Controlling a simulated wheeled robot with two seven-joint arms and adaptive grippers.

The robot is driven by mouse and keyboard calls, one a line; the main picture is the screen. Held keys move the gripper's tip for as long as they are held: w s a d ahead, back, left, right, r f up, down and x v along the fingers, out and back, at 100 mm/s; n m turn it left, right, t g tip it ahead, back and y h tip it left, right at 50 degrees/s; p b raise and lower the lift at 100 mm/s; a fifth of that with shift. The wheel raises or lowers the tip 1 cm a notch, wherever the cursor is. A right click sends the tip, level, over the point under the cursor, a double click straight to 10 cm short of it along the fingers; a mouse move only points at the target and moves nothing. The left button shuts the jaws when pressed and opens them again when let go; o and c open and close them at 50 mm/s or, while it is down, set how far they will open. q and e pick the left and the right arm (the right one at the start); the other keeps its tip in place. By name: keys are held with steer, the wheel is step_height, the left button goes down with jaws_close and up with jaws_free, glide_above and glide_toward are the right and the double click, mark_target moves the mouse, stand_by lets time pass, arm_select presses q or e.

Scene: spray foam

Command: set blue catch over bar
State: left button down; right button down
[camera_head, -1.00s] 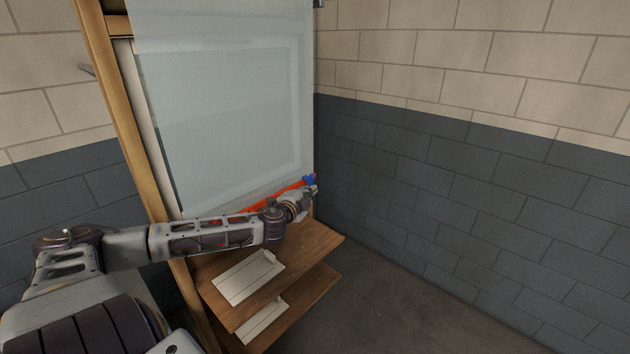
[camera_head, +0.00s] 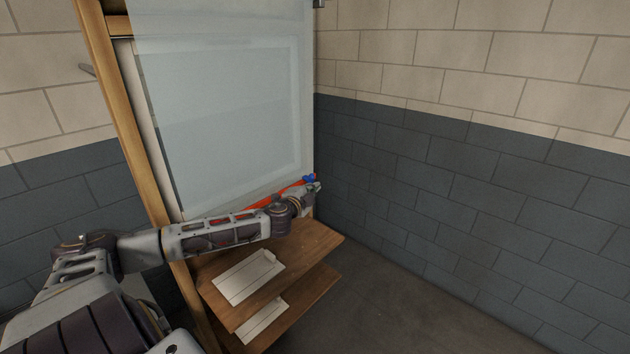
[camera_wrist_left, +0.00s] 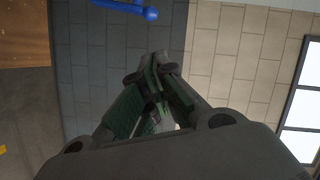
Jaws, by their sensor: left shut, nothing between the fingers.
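The blue catch (camera_head: 309,178) is at the right end of a red bar (camera_head: 270,197), at the lower right of the pale panel. In the left wrist view the blue catch (camera_wrist_left: 150,14) shows at the top edge, with a rounded end and part of it cut off. My left gripper (camera_head: 317,187) is beside and just below the catch in the head view. In the left wrist view its fingers (camera_wrist_left: 155,62) are together and empty, with a gap in the picture between them and the catch. How the catch sits against the bar is too small to tell. My right gripper is not in view.
A pale translucent panel (camera_head: 225,100) stands in a wooden frame (camera_head: 120,110) behind my arm. Wooden shelves (camera_head: 315,243) with white papers (camera_head: 248,277) are below. A grey and cream block wall (camera_head: 470,180) is on the right. The floor (camera_head: 390,310) there is clear.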

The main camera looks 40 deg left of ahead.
arm_select(q)
steer(key=w+a+f+p, duration=0.2)
steer(key=w+a, duration=0.3)
steer(key=w, duration=0.3)
steer(key=shift+w, duration=0.35)
stand_by(0.9)
steer(key=shift+a, duration=0.1)
stand_by(0.4)
steer(key=shift+w+a+r, duration=0.1)
steer(key=shift+a+r, duration=0.15)
steer(key=shift+a, duration=0.35)
steer(key=shift+a+r, duration=0.25)
steer(key=shift+a, duration=0.35)
steer(key=shift+d+p, duration=0.1)
steer(key=shift+p, duration=0.2)
